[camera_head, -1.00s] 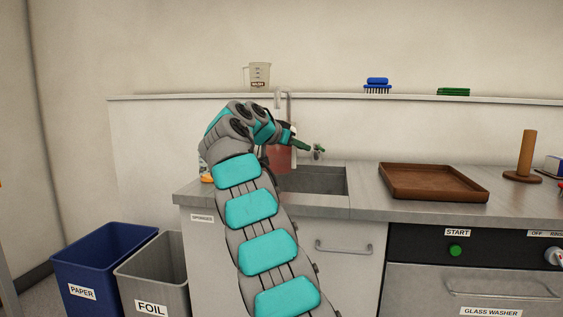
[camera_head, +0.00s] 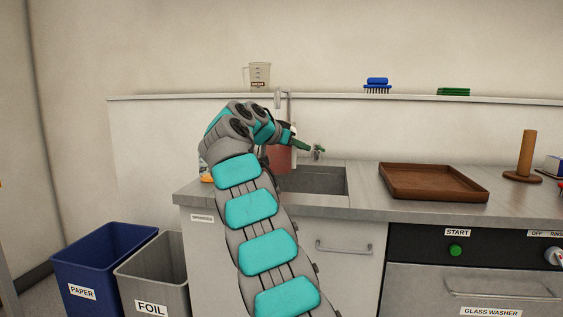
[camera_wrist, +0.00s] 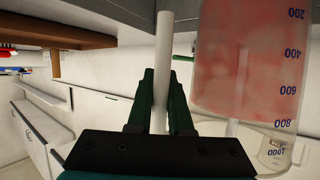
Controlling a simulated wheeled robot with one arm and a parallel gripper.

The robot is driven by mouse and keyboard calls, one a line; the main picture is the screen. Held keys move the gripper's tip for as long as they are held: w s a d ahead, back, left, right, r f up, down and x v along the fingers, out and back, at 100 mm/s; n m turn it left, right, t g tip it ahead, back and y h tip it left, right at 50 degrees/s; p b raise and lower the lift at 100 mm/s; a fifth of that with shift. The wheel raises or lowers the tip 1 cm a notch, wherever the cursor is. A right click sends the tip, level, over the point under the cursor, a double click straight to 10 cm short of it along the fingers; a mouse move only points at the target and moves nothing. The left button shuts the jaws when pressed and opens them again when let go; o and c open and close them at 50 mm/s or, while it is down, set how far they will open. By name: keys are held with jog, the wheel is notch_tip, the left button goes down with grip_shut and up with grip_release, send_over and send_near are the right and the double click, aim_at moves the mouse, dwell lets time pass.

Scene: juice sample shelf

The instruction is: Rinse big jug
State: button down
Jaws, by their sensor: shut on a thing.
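The big jug, a clear vessel tinted red with a dark blue scale, shows at the right of the wrist view (camera_wrist: 240,65), and its reddish side (camera_head: 279,160) shows behind my wrist in the head view. My gripper's green fingers (camera_wrist: 160,105) are shut around a pale upright bar beside the jug, which looks like its handle. In the head view my gripper (camera_head: 300,145) is over the left part of the sink (camera_head: 320,180). The tap (camera_head: 284,100) rises behind it. The jug's base is partly hidden, and I cannot make out running water.
A smaller measuring jug (camera_head: 258,76), a blue brush (camera_head: 377,85) and green pads (camera_head: 453,91) stand on the back ledge. A brown tray (camera_head: 433,196) lies right of the sink. Blue (camera_head: 105,275) and grey (camera_head: 152,275) bins stand on the floor at left.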

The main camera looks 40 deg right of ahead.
jog(key=s+a+b, duration=0.7)
jog(key=s+b, duration=0.4)
jog(key=shift+s, duration=0.25)
jog(key=shift+a+r, duration=0.1)
